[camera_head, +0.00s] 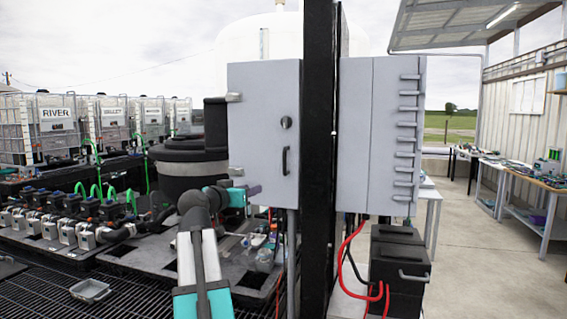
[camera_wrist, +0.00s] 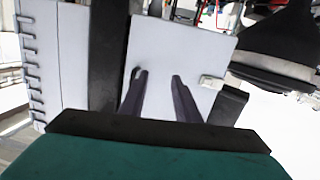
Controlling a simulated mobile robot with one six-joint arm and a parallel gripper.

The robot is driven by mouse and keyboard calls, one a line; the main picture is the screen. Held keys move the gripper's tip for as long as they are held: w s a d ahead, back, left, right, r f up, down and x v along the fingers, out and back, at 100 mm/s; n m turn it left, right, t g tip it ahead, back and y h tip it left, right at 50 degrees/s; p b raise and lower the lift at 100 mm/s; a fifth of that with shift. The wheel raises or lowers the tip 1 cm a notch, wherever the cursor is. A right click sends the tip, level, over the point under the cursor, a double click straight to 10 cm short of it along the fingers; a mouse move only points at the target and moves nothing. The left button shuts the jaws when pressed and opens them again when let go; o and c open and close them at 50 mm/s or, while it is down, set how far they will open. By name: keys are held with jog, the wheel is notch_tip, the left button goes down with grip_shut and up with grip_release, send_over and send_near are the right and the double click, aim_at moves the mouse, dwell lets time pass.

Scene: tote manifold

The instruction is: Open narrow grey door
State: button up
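A narrow grey door (camera_head: 262,95) closes the cabinet left of a black post. It has a dark upright handle (camera_head: 286,160), a round dark lock above it, and hinges on its left edge. It looks shut. My gripper (camera_head: 256,190) is near the door's lower left corner in the head view. In the wrist view my gripper (camera_wrist: 158,78) has its two dark fingers apart with nothing between them, over the plain grey panel (camera_wrist: 185,45).
The black post (camera_head: 319,130) stands right beside the door. Beyond it is another grey cabinet (camera_head: 392,130) with several hinges. A black box (camera_head: 398,265) with red cables stands below. A black tank (camera_head: 185,165) and pipework are at left. Open concrete floor lies at right.

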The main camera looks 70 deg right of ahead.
jog(key=m+g+h, duration=0.1)
jog(key=m, duration=0.1)
send_near(284, 162)
jog(key=a, duration=0.3)
jog(key=shift+w+a, duration=0.1)
jog(key=shift+w, duration=0.25)
jog(key=d+p, duration=0.1)
jog(key=d, duration=0.3)
jog(key=s+d+p, duration=0.1)
jog(key=d, duration=0.3)
jog(key=d+p, duration=0.1)
jog(key=d, duration=0.3)
jog(key=shift+s+r+p, duration=0.1)
jog(key=shift+s+p, duration=0.2)
jog(key=shift+p, duration=0.1)
jog(key=shift+s+d, duration=0.15)
jog(key=shift+d, duration=0.75)
grip_shut()
